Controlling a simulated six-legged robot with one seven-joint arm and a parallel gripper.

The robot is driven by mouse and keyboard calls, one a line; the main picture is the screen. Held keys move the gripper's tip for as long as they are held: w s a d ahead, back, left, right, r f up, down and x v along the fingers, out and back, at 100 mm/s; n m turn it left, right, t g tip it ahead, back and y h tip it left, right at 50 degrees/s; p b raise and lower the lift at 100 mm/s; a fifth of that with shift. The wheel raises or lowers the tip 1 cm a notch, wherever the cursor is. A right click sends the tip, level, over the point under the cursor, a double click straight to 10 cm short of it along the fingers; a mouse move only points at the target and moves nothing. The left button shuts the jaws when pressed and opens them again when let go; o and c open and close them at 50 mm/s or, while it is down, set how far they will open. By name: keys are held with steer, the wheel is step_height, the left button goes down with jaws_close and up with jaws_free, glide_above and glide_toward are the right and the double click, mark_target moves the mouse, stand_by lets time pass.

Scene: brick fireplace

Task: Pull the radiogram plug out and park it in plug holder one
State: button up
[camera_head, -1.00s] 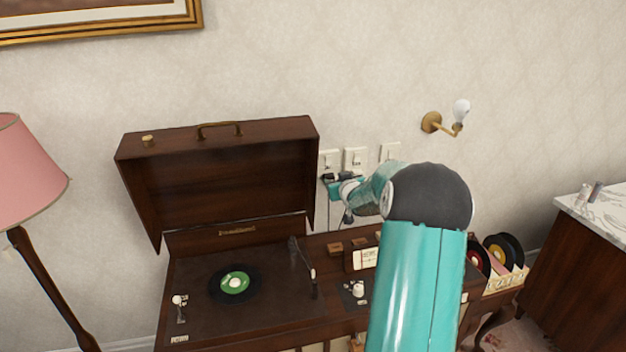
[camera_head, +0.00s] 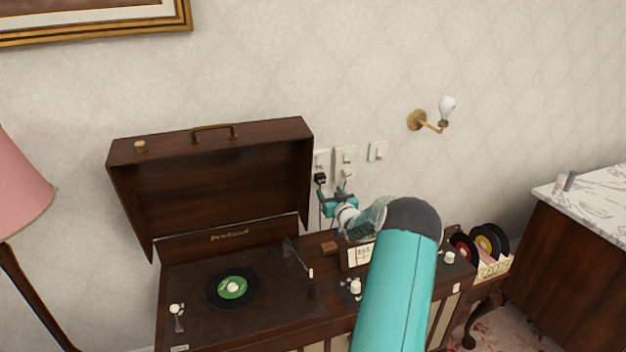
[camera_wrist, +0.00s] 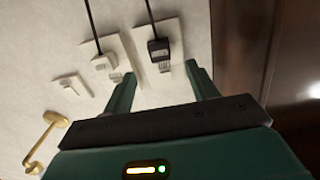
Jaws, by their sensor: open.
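A black plug (camera_head: 320,179) with a dark cable sits at the left wall socket. In the wrist view this black plug (camera_wrist: 158,48) lies just beyond my fingertips, between their lines. A white plug (camera_wrist: 104,63) with a dark cable is at the neighbouring socket. I cannot tell which plug is the radiogram's. My gripper (camera_wrist: 162,82) is open and empty, facing the wall. In the head view my gripper (camera_head: 338,203) is just below the sockets. The radiogram (camera_head: 230,235) stands below with its lid up. I cannot identify plug holder one; my arm hides part of the cabinet top.
A third wall plate (camera_head: 377,151) and a brass wall lamp (camera_head: 425,121) are to the right. The open lid (camera_head: 215,185) rises close to the left of the sockets.

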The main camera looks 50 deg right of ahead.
mark_target(322, 180)
steer(key=shift+r, duration=0.15)
steer(key=shift+x, duration=4.4)
steer(key=shift+d, duration=0.1)
steer(key=shift+c, duration=0.2)
jaws_close()
steer(key=v, duration=0.6)
